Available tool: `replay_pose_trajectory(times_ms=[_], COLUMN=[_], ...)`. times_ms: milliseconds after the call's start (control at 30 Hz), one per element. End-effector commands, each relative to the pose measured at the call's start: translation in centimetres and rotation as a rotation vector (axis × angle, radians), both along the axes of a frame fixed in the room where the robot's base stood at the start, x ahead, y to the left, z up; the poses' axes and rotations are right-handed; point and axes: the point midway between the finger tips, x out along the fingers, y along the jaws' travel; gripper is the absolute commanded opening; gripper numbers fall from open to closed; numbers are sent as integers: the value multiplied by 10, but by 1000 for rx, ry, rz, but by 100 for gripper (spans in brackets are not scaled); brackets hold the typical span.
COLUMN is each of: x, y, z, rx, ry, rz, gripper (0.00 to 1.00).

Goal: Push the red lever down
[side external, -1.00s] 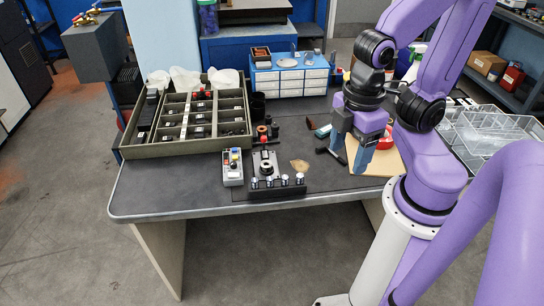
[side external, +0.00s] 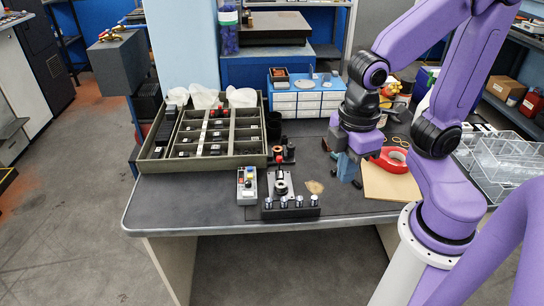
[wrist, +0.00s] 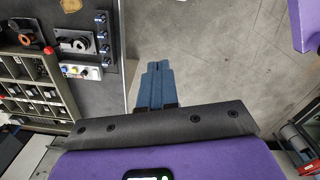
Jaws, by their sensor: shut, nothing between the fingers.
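A small bench fixture (side external: 281,186) with a round metal ring stands near the table's front edge, and it also shows in the wrist view (wrist: 75,42). A dark lever with a red knob (side external: 279,159) rises at its back; in the wrist view the red knob (wrist: 48,50) lies left of the ring. The lever looks raised. My gripper (side external: 347,176) is shut and empty, to the right of the fixture and apart from it. In the wrist view its blue fingers (wrist: 156,84) are together, with floor behind them.
A grey button box (side external: 247,186) stands left of the fixture, and a row of silver-topped knobs (side external: 291,208) in front. A compartment tray (side external: 215,163) lies behind left. A red tape roll (side external: 390,158) and tan board (side external: 388,183) lie right of my gripper.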

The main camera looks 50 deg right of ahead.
Motion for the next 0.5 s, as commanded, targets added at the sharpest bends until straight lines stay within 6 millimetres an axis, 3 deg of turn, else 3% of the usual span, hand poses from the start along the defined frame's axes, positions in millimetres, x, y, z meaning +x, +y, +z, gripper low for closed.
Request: replay_pose_trajectory(times_ms=[233,500], x=[75,159], y=[26,36], z=[3,-6], rx=[-88,-181], ry=[7,33], rz=[-27,-54], gripper=[0,0])
